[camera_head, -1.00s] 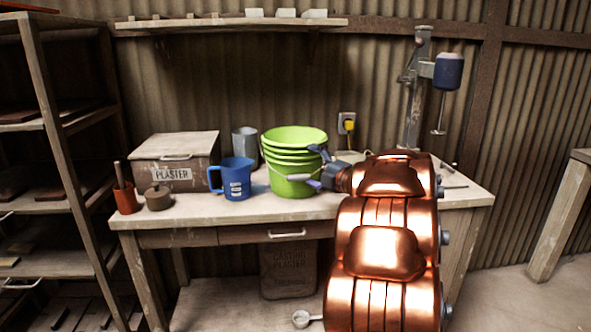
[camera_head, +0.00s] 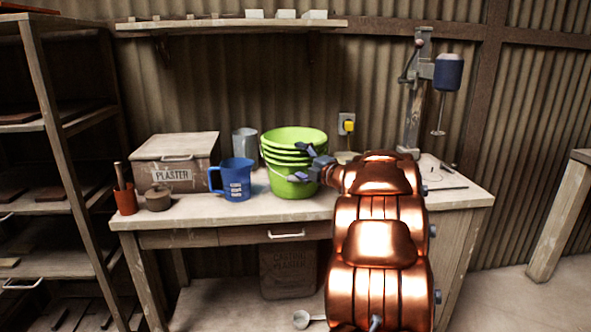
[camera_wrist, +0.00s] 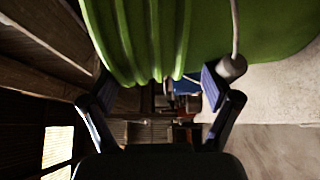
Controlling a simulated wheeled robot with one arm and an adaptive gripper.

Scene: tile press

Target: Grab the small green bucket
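The small green bucket (camera_head: 294,184) stands on the workbench, with several stacked rims showing at its top. It also fills the upper part of the wrist view (camera_wrist: 160,35). My gripper (camera_head: 310,170) is at the bucket's right front side in the head view. In the wrist view my gripper (camera_wrist: 157,85) is open, with its two blue fingertips apart. The ribbed rims lie by the left fingertip, and the wire handle with its grey grip (camera_wrist: 231,68) is by the right one. I cannot tell whether either finger touches the bucket.
A blue measuring jug (camera_head: 237,181) stands left of the bucket, with a grey cup (camera_head: 245,143) behind it. A plaster box (camera_head: 176,160), a brown pot (camera_head: 158,199) and a red cup (camera_head: 126,200) are further left. A drill stand (camera_head: 412,110) rises at the right.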

